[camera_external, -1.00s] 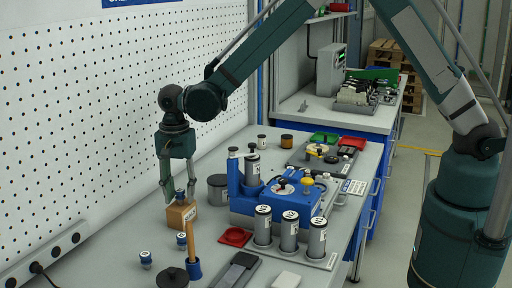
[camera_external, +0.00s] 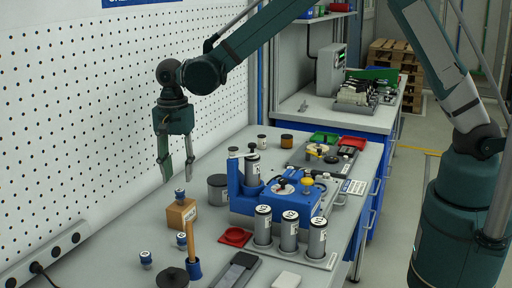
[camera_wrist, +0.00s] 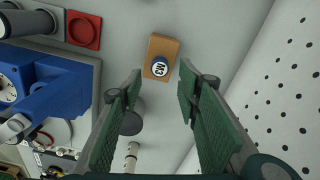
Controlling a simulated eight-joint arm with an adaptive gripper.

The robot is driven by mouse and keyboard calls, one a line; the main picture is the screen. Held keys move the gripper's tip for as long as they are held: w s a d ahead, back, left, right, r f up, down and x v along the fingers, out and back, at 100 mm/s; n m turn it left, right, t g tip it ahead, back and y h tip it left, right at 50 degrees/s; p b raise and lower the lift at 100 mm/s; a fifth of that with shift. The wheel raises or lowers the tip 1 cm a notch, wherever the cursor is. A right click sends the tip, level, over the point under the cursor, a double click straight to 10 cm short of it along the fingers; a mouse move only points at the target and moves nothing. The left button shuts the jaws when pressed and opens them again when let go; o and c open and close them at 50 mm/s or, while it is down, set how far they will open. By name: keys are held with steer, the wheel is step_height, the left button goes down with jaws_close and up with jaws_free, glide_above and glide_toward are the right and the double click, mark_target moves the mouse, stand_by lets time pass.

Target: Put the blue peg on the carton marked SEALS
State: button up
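A small brown carton (camera_external: 176,217) stands on the bench below my gripper; the writing on its pale label is too small to read. A blue peg (camera_external: 180,195) with a pale marked top stands upright on the carton. In the wrist view the carton (camera_wrist: 163,45) lies beyond the fingertips, with the peg (camera_wrist: 160,67) on its near part. My gripper (camera_external: 176,172) is open and empty above the peg, its fingers apart and clear of both. Two similar blue pegs with white tops, one near (camera_external: 181,241) and one farther left (camera_external: 146,259), stand on the bench.
A blue fixture (camera_external: 240,195) and several grey cylinders (camera_external: 289,232) stand right of the carton. A dark grey pot (camera_external: 217,189) is close behind it. A red tray (camera_external: 234,237), a wooden handle in a blue base (camera_external: 193,268) and a black disc (camera_external: 172,278) are nearer. The perforated wall (camera_external: 100,130) is left.

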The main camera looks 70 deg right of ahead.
mark_target(182, 189)
steer(key=shift+r, duration=2.5)
steer(key=s+d+r+n+t, duration=0.2)
steer(key=s+d+r+n, duration=0.2)
steer(key=s+d+r, duration=0.45)
steer(key=s+d+r+n+t, duration=0.1)
steer(key=s+d+r+n, duration=0.3)
steer(key=s+r, duration=0.6)
steer(key=s+d+f+n+t, duration=0.1)
steer(key=s+d, duration=0.4)
steer(key=s, duration=0.6)
steer(key=s+d+f+n+t, duration=0.1)
steer(key=s+d+n+t, duration=0.2)
steer(key=s, duration=0.9)
steer(key=d+n, duration=0.2)
steer(key=n, duration=0.1)
steer(key=shift+s+d+f, duration=0.2)
steer(key=shift+s+f, duration=0.05)
